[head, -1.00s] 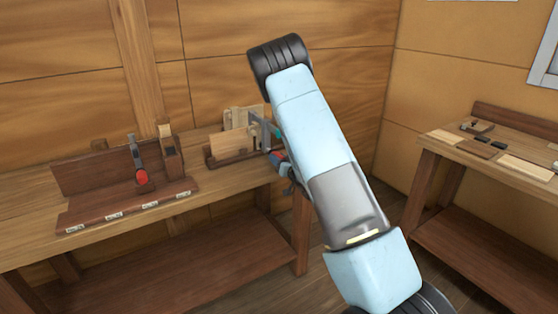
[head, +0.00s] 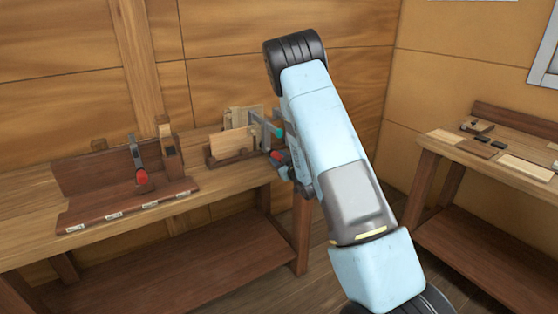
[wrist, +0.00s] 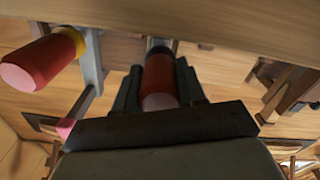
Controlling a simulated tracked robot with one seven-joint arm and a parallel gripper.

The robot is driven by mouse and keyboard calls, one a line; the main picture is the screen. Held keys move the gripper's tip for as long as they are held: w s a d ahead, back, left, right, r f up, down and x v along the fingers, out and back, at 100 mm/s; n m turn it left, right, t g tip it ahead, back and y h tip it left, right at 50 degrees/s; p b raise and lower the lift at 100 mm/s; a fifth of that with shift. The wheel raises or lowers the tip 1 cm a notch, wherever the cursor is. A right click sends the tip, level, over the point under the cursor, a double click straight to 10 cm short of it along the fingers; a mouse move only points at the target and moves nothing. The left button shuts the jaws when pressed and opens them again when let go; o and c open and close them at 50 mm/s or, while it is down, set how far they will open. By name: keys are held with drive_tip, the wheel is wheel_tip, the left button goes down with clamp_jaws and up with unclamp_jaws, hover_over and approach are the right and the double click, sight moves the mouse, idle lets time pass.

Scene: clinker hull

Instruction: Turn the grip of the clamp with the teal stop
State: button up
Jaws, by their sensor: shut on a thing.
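A grey bar clamp (head: 256,130) stands upright at the work-piece holder on the long bench in the head view. A teal stop (head: 280,132) shows beside it, partly behind my arm. A red grip (head: 277,155) shows below the teal stop. In the wrist view, my gripper (wrist: 158,92) is shut around a red grip with a dark collar (wrist: 158,75), one finger on each side. A second grip (wrist: 42,60), red with a yellow collar, is on a grey bar to the left, apart from my gripper. The teal stop is not seen in the wrist view.
A dark wooden rack (head: 120,200) with another red-gripped clamp (head: 139,165) stands on the bench at left. Thin boards (head: 235,140) stand in the holder near the clamp. A second bench (head: 470,160) with loose pieces is at right. Floor between the benches is open.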

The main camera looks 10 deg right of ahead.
drive_tip(key=shift+a+n, duration=0.1)
drive_tip(key=shift+n, duration=0.5)
drive_tip(key=o, duration=1.1)
drive_tip(key=shift+c, duration=0.2)
drive_tip(key=v, duration=1.3)
drive_tip(key=shift+s, duration=0.35)
